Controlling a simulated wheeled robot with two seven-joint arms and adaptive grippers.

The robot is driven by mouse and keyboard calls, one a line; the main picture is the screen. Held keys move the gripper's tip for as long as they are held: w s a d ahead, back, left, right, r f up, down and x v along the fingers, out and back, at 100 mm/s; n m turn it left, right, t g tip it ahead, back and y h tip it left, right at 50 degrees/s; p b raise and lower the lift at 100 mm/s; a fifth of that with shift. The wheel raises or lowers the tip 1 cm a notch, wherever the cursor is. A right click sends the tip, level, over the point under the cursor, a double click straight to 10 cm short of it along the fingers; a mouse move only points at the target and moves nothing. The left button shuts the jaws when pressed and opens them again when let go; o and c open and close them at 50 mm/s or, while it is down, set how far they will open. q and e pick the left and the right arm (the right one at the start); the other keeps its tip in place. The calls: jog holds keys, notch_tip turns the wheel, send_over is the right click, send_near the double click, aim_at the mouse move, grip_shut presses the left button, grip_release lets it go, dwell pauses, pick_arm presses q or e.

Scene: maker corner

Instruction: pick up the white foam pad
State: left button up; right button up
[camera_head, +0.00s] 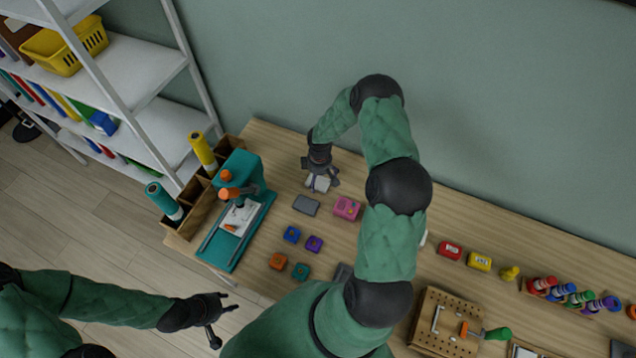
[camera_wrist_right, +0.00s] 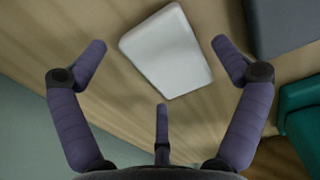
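The white foam pad (camera_wrist_right: 168,52) is a pale block lying on the wooden table in the right wrist view. In the head view the pad (camera_head: 321,183) shows at the back of the table, just under my right gripper (camera_head: 320,178). In the right wrist view my right gripper (camera_wrist_right: 160,80) is open, its fingers spread on either side of the pad with a gap to it. My left gripper (camera_head: 218,314) is off the table at the lower left, above the floor. Its fingers are too small to tell open or shut.
A grey block (camera_head: 306,205) and a pink block (camera_head: 347,208) lie close to the pad. A teal press (camera_head: 240,180) stands to the left. Small coloured blocks lie nearer. A pegboard (camera_head: 440,325) and a row of coloured items are to the right. A wall is behind.

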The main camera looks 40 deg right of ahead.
jog(key=c, duration=0.4)
